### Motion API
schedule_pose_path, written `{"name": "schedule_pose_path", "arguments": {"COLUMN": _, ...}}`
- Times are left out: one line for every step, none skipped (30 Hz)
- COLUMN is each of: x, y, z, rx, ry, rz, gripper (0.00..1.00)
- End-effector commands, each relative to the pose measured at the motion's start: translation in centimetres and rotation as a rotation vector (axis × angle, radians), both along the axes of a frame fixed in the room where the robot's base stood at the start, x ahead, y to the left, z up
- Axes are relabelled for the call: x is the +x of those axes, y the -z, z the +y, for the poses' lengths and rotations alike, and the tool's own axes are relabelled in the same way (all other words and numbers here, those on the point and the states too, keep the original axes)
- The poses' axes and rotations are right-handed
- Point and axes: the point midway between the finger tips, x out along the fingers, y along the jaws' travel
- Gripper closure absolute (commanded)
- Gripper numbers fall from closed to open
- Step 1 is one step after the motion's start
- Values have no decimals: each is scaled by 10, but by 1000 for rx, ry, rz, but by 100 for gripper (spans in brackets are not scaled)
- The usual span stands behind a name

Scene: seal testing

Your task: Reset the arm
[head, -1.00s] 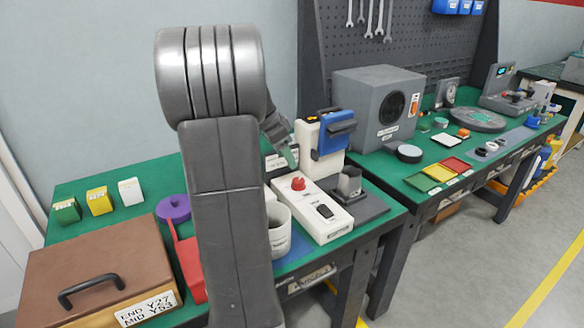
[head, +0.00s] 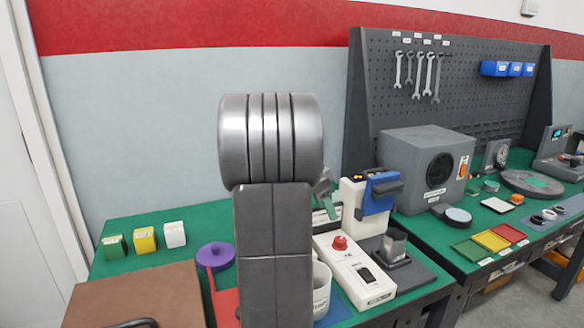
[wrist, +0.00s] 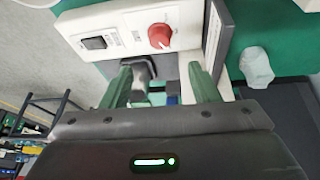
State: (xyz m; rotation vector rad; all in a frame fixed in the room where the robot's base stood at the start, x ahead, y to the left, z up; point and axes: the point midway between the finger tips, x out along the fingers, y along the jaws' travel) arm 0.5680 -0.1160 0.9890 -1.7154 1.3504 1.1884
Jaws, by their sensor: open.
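My arm stands in the middle of the head view, and its upper link hides part of the bench behind it. My gripper (wrist: 160,88) shows in the wrist view with its two green fingers apart and nothing between them. One green finger also shows in the head view (head: 328,206), beside the arm and above the bench. In the wrist view the white control box (wrist: 120,28) with a red knob (wrist: 159,36) and a black switch (wrist: 95,43) lies beyond the fingertips. The same box shows in the head view (head: 378,292).
A white and blue device (head: 375,202) stands behind the control box. A white cup (head: 321,290), a purple round item (head: 216,256) and a brown case (head: 135,300) are near my arm. A large grey box (head: 425,165) stands on the right.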

Motion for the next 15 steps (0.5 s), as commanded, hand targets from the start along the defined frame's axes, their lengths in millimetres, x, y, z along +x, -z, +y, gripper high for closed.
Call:
{"name": "schedule_pose_path", "arguments": {"x": 0, "y": 11, "z": -4, "rx": 0, "ry": 2, "rz": 4, "gripper": 45}}
{"name": "schedule_pose_path", "arguments": {"x": 0, "y": 17, "z": -7, "rx": 0, "ry": 2, "rz": 5, "gripper": 45}}
{"name": "schedule_pose_path", "arguments": {"x": 1, "y": 24, "z": -10, "rx": 0, "ry": 3, "rz": 4, "gripper": 45}}
{"name": "schedule_pose_path", "arguments": {"x": 1, "y": 30, "z": -12, "rx": 0, "ry": 2, "rz": 3, "gripper": 45}}
{"name": "schedule_pose_path", "arguments": {"x": 1, "y": 35, "z": -14, "rx": 0, "ry": 3, "rz": 4, "gripper": 45}}
{"name": "schedule_pose_path", "arguments": {"x": 2, "y": 43, "z": -17, "rx": 0, "ry": 2, "rz": 4, "gripper": 45}}
{"name": "schedule_pose_path", "arguments": {"x": 2, "y": 49, "z": -20, "rx": 1, "ry": 2, "rz": 5, "gripper": 45}}
{"name": "schedule_pose_path", "arguments": {"x": 3, "y": 54, "z": -22, "rx": 1, "ry": 2, "rz": 4, "gripper": 45}}
{"name": "schedule_pose_path", "arguments": {"x": 3, "y": 61, "z": -25, "rx": 1, "ry": 3, "rz": 5, "gripper": 45}}
{"name": "schedule_pose_path", "arguments": {"x": 4, "y": 66, "z": -27, "rx": 1, "ry": 3, "rz": 4, "gripper": 45}}
{"name": "schedule_pose_path", "arguments": {"x": 4, "y": 71, "z": -29, "rx": 1, "ry": 3, "rz": 4, "gripper": 45}}
{"name": "schedule_pose_path", "arguments": {"x": 4, "y": 78, "z": -32, "rx": 1, "ry": 2, "rz": 4, "gripper": 45}}
{"name": "schedule_pose_path", "arguments": {"x": 5, "y": 82, "z": -33, "rx": 0, "ry": 1, "rz": 3, "gripper": 45}}
{"name": "schedule_pose_path", "arguments": {"x": 5, "y": 86, "z": -35, "rx": 0, "ry": 2, "rz": 3, "gripper": 45}}
{"name": "schedule_pose_path", "arguments": {"x": 5, "y": 91, "z": -37, "rx": 0, "ry": 2, "rz": 3, "gripper": 45}}
